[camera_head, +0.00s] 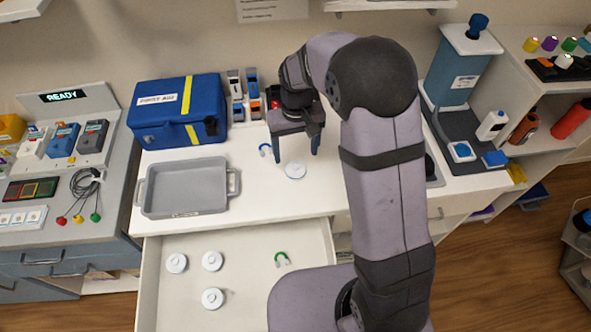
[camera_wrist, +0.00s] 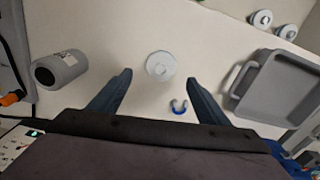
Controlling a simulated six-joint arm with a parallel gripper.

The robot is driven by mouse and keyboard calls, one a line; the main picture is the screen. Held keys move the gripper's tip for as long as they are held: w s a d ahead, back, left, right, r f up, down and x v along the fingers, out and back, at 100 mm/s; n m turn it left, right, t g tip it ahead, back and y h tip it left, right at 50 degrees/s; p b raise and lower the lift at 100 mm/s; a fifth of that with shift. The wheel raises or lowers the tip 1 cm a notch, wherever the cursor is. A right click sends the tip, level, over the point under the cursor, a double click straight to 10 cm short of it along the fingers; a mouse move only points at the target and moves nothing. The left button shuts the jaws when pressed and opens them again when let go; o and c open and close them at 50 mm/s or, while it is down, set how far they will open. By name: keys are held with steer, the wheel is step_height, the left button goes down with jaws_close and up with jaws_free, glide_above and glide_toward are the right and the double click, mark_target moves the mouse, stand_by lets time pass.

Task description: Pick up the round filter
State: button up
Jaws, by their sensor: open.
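A white round filter (camera_head: 295,170) lies flat on the white counter. It also shows in the wrist view (camera_wrist: 160,66), just beyond and between my fingertips. My gripper (camera_head: 296,158) is open and empty above the counter, with its blue-grey fingers pointing down close to the filter. In the wrist view my fingers (camera_wrist: 160,84) stand wide apart. Several similar white round discs, one of them at the front (camera_head: 213,298), lie in the open drawer (camera_head: 240,240) below the counter.
A grey tray (camera_head: 185,163) and blue first-aid box (camera_head: 178,110) stand left. A grey bottle (camera_wrist: 60,70) lies nearby. A green U-shaped piece (camera_head: 282,259) is in the drawer.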

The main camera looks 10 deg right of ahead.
mark_target(295, 165)
steer(key=shift+s+r, duration=0.1)
steer(key=shift+r, duration=0.05)
steer(key=shift+f, duration=0.35)
steer(key=shift+f+p, duration=1.8)
steer(key=shift+f, duration=1.55)
steer(key=c, duration=1.1)
